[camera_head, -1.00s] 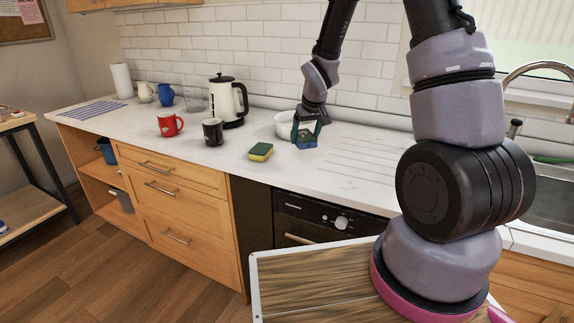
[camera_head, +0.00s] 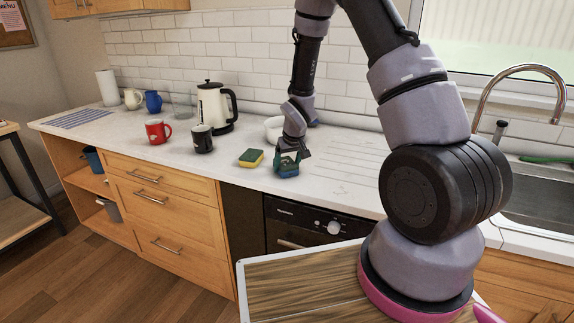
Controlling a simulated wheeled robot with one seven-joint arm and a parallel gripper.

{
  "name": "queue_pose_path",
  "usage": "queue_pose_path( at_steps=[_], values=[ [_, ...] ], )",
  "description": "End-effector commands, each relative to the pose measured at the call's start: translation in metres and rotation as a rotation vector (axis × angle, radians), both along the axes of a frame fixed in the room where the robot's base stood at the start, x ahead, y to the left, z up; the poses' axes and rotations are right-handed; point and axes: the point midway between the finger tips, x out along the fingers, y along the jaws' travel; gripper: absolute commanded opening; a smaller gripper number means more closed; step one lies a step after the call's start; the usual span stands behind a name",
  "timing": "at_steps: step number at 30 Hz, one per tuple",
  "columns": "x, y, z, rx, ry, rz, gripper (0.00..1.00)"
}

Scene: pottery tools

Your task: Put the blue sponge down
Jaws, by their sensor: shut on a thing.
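The blue sponge (camera_head: 288,171) is between the fingers of my gripper (camera_head: 288,160). It is at or just above the white countertop, right of the green and yellow sponge (camera_head: 251,158); I cannot tell if it touches the surface. My gripper points down and is shut on the blue sponge, with the fingers hiding part of it. The countertop (camera_head: 225,178) is bare just in front and to the left of it.
A white bowl (camera_head: 273,124) stands behind my gripper. A black mug (camera_head: 202,138), a red mug (camera_head: 157,131) and a white kettle (camera_head: 212,105) stand to the left. The ridged drainboard (camera_head: 345,168) on the right is clear, with a sink (camera_head: 535,195) beyond.

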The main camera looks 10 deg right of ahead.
Motion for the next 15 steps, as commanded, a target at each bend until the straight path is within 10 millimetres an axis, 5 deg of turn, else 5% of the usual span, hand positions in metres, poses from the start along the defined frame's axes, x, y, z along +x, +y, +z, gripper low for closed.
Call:
queue_pose_path(
  at_steps=[4,5,6,15],
  values=[
    [0.0000,0.0001,-0.0030,0.000,0.000,0.000,0.62],
    [0.0001,0.0000,-0.0028,0.000,0.000,0.001,0.88],
    [0.0002,0.0000,-0.0025,0.000,0.000,0.001,1.00],
    [0.0002,0.0001,0.0000,0.000,-0.001,0.000,1.00]
  ],
)
